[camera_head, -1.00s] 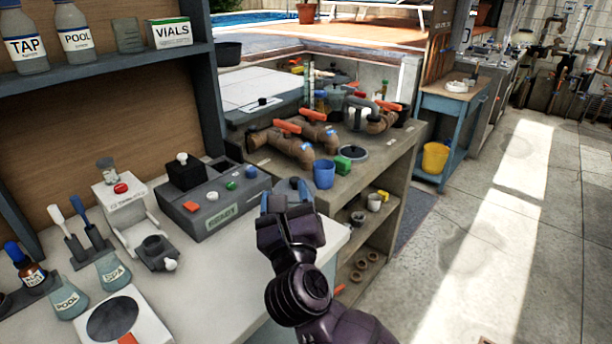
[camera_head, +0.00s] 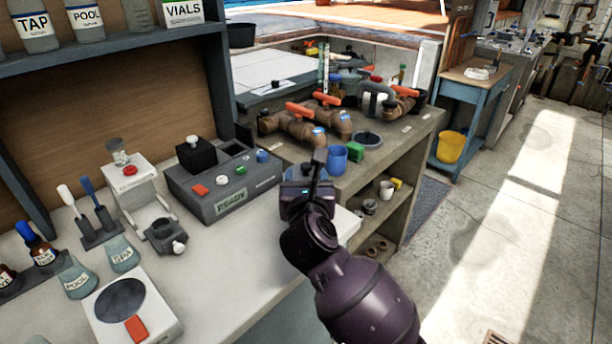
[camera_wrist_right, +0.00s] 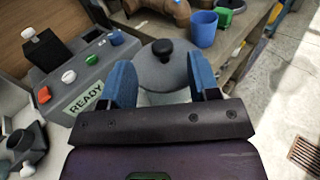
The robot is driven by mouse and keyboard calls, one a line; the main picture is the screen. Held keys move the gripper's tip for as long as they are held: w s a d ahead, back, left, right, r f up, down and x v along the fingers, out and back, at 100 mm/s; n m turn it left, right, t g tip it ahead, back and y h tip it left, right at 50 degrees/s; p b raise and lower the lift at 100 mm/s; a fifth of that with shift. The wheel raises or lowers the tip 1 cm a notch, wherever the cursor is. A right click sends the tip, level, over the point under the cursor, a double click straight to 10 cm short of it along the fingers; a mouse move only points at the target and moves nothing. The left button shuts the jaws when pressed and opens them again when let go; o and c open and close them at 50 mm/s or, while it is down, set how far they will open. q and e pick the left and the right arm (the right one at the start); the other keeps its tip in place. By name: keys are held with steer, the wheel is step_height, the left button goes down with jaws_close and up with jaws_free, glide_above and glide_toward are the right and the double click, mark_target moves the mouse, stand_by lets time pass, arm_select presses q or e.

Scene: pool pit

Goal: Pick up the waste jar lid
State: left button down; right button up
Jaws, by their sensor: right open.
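A round grey lid with a black knob (camera_wrist_right: 162,70), which I take to be the waste jar lid, shows in the wrist view. It lies ahead of my right gripper (camera_wrist_right: 161,82), between its two blue fingers in the picture. The fingers are apart and nothing is held. In the head view my right gripper (camera_head: 307,185) is over the right end of the white-topped bench and mostly hides this lid. What is under the lid is hidden, and I cannot tell whether the fingers touch it. My left gripper is not in view.
A grey console marked READY (camera_head: 226,186) stands on the bench left of the gripper. A blue cup (camera_head: 337,160), a green block (camera_head: 355,152) and brown pipes with orange handles (camera_head: 296,127) are on the counter beyond.

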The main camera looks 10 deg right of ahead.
mark_target(306, 169)
steer(key=shift+x, duration=2.35)
steer(key=shift+d+f, duration=0.1)
steer(key=shift+f, duration=0.05)
steer(key=shift+c, duration=0.4)
steer(key=shift+s, duration=0.1)
steer(key=c, duration=0.9)
